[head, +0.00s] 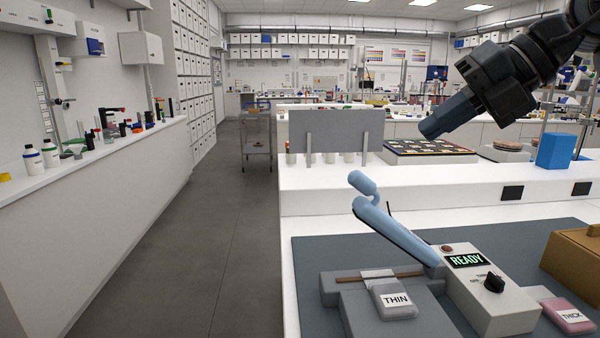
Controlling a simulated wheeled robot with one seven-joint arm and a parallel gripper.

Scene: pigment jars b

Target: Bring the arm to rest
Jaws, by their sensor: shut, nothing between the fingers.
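My gripper (434,126) hangs at the upper right, above the white bench. Its fingers look shut and empty. It points down and to the left, clear of the bench surface. Below it is a device with a raised blue lever (395,232) and a control box (490,303) whose screen reads READY. A grey block labelled THIN (396,301) sits at the front of the device. The gripper touches none of these.
A grey panel (329,131) stands on the raised shelf, with jars partly hidden behind it. A tray of dark samples (425,148), a blue box (555,151), a pink block labelled THICK (568,315) and a brown box (574,262) are at right. The aisle floor (215,220) is clear.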

